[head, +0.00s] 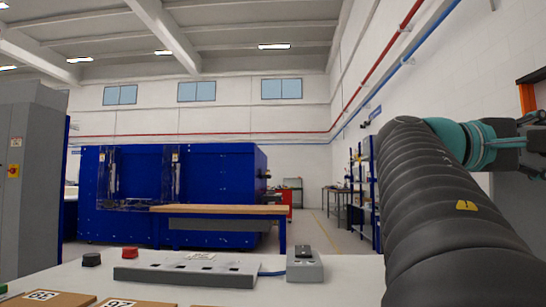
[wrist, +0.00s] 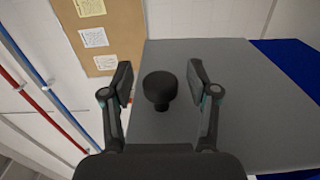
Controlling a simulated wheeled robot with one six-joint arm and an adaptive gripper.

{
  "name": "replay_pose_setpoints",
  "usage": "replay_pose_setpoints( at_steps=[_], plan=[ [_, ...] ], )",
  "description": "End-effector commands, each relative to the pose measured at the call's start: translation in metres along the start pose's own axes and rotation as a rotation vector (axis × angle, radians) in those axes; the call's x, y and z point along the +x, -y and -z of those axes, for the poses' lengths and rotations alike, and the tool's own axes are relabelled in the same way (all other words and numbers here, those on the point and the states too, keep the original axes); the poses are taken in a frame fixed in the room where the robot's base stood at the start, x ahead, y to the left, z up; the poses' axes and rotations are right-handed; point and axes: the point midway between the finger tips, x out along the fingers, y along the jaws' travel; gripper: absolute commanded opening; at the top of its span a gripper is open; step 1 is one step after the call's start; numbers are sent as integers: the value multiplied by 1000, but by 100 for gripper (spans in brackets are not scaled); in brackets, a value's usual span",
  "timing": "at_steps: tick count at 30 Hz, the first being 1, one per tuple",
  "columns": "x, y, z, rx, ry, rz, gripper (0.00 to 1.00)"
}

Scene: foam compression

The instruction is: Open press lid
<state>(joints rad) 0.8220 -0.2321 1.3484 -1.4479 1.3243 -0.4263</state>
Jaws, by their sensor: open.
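In the wrist view a black round knob (wrist: 160,88) stands out from a flat grey panel (wrist: 215,70), which looks like the press lid. My gripper (wrist: 160,82) is open, with one finger on each side of the knob. There is a gap between each finger and the knob, and nothing is held. In the head view my arm reaches to the right edge, and the knob and fingertips cannot be made out there. How the panel is hinged is not visible.
A board with pinned papers (wrist: 98,40) is left of the panel, and a blue surface (wrist: 290,70) lies to its right. In the head view a white table (head: 345,275) in front carries a grey block with slots (head: 186,272), a small grey device (head: 304,266) and numbered brown pieces (head: 50,299).

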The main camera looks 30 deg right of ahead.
Motion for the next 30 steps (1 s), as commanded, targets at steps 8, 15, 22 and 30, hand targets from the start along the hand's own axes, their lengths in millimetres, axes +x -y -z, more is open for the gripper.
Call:
replay_pose_setpoints(
  at_steps=[8,15,22,30],
  plan=[
    [-19,0,1,0,-5,0,60],
    [-50,0,1,0,-6,1,60],
    [-79,0,1,-1,-4,0,60],
    [-108,0,1,0,-3,0,60]
  ],
)
